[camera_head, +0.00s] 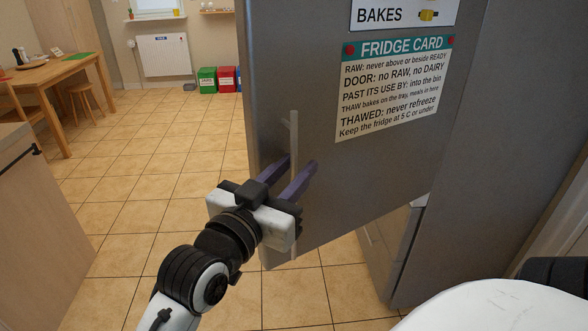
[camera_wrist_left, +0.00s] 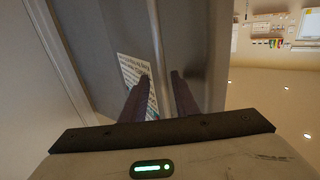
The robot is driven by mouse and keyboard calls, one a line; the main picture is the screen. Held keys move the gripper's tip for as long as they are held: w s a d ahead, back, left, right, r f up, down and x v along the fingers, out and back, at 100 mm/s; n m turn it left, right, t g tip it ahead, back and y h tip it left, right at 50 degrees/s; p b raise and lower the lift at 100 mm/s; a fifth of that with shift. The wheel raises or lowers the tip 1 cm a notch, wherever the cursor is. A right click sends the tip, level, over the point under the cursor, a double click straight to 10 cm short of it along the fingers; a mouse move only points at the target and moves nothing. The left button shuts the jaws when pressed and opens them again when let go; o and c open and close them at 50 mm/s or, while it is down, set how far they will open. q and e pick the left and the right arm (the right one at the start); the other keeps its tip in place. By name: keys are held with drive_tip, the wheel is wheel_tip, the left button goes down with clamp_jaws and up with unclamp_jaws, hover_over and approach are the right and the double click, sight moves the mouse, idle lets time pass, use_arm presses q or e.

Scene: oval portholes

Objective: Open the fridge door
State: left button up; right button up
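The grey fridge door (camera_head: 330,190) stands ajar in the head view, swung out from the fridge body, its lower edge clear of the drawer front below. A pale vertical bar handle (camera_head: 294,135) runs near its left edge. My left gripper (camera_head: 294,166) is at the handle, with its two purple fingers apart and the bar seeming to pass between them; contact cannot be told. In the left wrist view the fingers (camera_wrist_left: 157,85) also stand apart in front of the door (camera_wrist_left: 100,45). My right gripper is not in view.
A fridge card (camera_head: 393,90) is on the door. A drawer front (camera_head: 385,245) shows below. A counter (camera_head: 40,220) stands at left, with a wooden table (camera_head: 50,72) and stool (camera_head: 83,98) behind. Coloured bins (camera_head: 226,78) stand by the far wall. The tiled floor between is clear.

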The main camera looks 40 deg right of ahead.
use_arm(q)
drive_tip(key=b+v, duration=0.1)
drive_tip(key=v, duration=0.9)
drive_tip(key=shift+a, duration=0.1)
idle(0.3)
